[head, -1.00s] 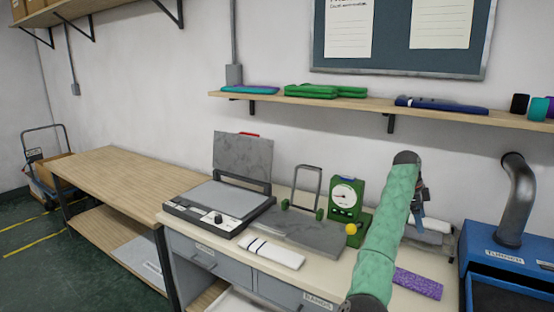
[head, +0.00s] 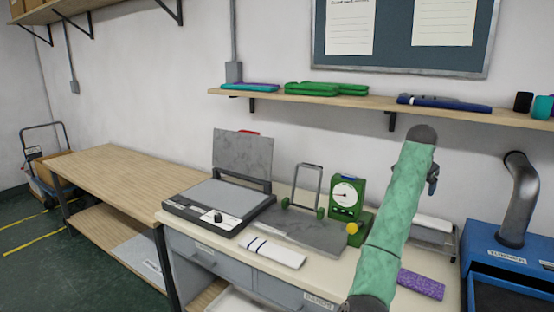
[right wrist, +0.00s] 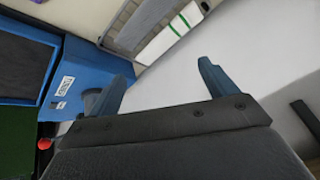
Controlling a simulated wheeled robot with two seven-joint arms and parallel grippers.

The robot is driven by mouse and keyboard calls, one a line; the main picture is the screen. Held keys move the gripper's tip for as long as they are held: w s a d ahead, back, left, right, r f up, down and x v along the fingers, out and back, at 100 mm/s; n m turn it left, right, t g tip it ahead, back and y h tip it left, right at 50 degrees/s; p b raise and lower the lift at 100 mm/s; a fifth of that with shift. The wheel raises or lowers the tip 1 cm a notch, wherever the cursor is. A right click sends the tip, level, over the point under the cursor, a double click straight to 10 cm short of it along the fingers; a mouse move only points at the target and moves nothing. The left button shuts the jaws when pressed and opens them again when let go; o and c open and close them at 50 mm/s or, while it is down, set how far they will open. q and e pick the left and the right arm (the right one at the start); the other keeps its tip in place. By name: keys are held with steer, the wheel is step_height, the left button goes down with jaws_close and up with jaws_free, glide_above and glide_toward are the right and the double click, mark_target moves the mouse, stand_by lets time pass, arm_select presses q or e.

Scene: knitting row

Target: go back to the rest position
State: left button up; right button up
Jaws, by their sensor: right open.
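My right arm, in a green sleeve, rises across the right of the head view in front of the bench. My right gripper (head: 433,180) shows there only partly, behind the arm and above the tray. In the right wrist view its two blue fingers (right wrist: 162,78) stand apart with nothing between them. My left gripper is in neither view.
The bench holds a flat press (head: 218,196) with raised lid, a white striped cloth (head: 273,252), a green dial gauge (head: 346,196), a purple cloth (head: 421,285) and a metal tray (head: 440,243). A blue machine (head: 510,262) stands right. A shelf (head: 380,102) runs above. The left table (head: 125,175) is clear.

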steer(key=s+a+r+n+t, duration=0.1)
steer(key=s+a+n+t, duration=0.35)
steer(key=a+n, duration=0.35)
steer(key=s+a+f+n+g+y, duration=0.1)
steer(key=s+a+f+n+y, duration=0.1)
steer(key=s+a+f, duration=0.65)
steer(key=s+a+f+n+y, duration=0.15)
steer(key=s+a+f, duration=0.35)
steer(key=s+f, duration=0.55)
steer(key=s+a+f+n+g+y, duration=0.1)
steer(key=s+a+f+n, duration=0.2)
steer(key=s+a+f, duration=0.65)
steer(key=s+f+g, duration=0.6)
steer(key=s+f, duration=1.8)
steer(key=s, duration=0.4)
steer(key=shift+s+f, duration=0.15)
steer(key=shift+s, duration=0.15)
steer(key=shift+y, duration=0.25)
